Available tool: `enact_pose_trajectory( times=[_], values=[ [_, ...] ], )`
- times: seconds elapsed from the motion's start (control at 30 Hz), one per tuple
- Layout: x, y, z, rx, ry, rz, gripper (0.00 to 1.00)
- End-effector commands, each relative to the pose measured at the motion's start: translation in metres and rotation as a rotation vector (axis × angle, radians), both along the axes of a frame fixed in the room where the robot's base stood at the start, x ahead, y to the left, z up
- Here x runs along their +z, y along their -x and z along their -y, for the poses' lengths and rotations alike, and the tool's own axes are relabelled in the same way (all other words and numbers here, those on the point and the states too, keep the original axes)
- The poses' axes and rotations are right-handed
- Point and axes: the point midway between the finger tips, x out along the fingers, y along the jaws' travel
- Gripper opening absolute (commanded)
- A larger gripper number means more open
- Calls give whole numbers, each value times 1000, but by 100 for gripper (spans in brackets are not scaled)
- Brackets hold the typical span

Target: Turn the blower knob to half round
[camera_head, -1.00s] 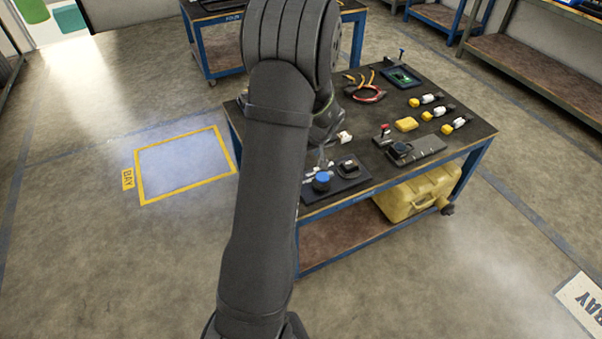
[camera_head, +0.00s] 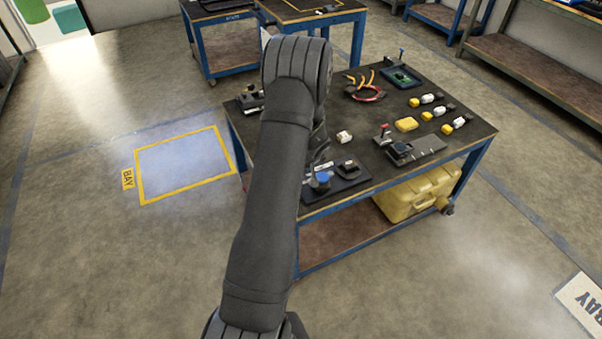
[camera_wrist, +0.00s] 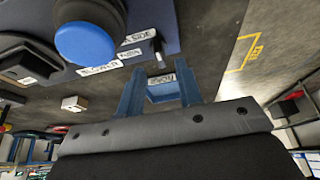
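The round blue knob (camera_head: 322,178) sits on a dark panel (camera_head: 350,183) at the near edge of the workbench. In the wrist view the blue knob (camera_wrist: 85,42) is large at upper left, with a label that seems to read BLOWER (camera_wrist: 101,68) beside it. My gripper (camera_wrist: 158,76) shows two blue fingers spread apart, with no object held between them. The fingers are to the right of and below the knob in that picture, apart from it. In the head view my arm hides most of the gripper, close to the panel. The knob's angle cannot be told.
A small lever (camera_wrist: 157,50) stands on the panel near the fingertips. A black part (camera_head: 349,168) sits beside the knob, and a small white block (camera_head: 344,137) lies behind. A device with a red knob (camera_head: 383,130) stands to the right. Open floor lies left of the bench.

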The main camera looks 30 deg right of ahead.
Motion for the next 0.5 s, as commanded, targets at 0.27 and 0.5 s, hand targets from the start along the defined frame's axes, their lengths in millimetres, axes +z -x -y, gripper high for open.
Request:
enact_pose_trajectory(
  times=[0.27,0.5],
  values=[
    [-31,-12,0,-1,0,0,33],
    [-37,-15,0,-1,1,1,33]
  ],
)
